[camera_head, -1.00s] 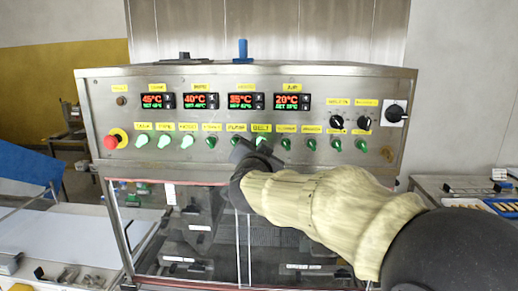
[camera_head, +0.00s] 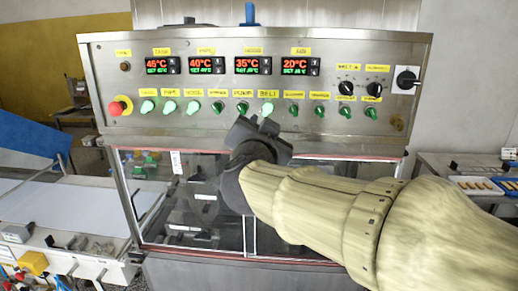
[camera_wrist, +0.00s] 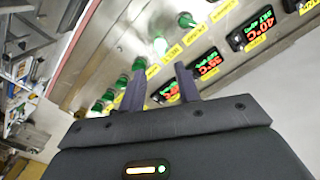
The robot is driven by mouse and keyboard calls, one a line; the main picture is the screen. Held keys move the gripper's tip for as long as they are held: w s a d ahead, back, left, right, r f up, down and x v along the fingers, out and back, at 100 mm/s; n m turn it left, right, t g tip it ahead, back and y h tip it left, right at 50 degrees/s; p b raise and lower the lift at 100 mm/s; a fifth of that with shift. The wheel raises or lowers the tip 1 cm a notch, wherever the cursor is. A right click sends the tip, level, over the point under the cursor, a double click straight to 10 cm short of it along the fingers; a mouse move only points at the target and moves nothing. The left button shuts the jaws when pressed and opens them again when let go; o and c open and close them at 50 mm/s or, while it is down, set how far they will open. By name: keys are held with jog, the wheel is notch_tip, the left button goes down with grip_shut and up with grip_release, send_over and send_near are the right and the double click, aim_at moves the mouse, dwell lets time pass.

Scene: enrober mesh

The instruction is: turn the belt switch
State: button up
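The belt switch (camera_head: 267,108) is a pale, brightly lit green knob under the yellow BELT label on the steel panel. In the wrist view I take it to be the bright knob (camera_wrist: 160,45) just beyond the fingertips. My gripper (camera_head: 256,123) is just below the switch in the head view, apart from it. In the wrist view its two dark fingers (camera_wrist: 160,70) stand apart with nothing held between them. The exact turn of the knob is hard to read.
Similar green knobs, such as the pump knob (camera_head: 242,107), flank the switch closely. A red emergency stop (camera_head: 120,106) is at the panel's left, and a black rotary switch (camera_head: 406,79) at its right. The glass-fronted enclosure (camera_head: 190,215) is below.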

jog(key=s, duration=0.7)
jog(key=shift+s+b, duration=0.3)
jog(key=shift+b, duration=0.1)
jog(key=shift+a, duration=0.1)
jog(key=w+d+f+n+g+y, duration=0.2)
jog(key=d+f+n+g, duration=0.1)
jog(key=f, duration=0.7)
jog(key=w+d+f+n+g+y, duration=0.1)
jog(key=w+d+f+n+g, duration=0.15)
jog(key=f, duration=0.85)
jog(key=s+d+f+g+h, duration=0.1)
jog(key=s+d+f+g, duration=0.4)
jog(key=f, duration=0.3)
jog(key=s+d+f+n+g+h, duration=0.1)
jog(key=s+d+f+g, duration=0.4)
jog(key=s+d+f, duration=0.2)
notch_tip(320, 180, down, 2)
jog(key=shift+s+d+f, duration=0.15)
jog(key=shift+s+d, duration=0.25)
jog(key=shift+s, duration=0.35)
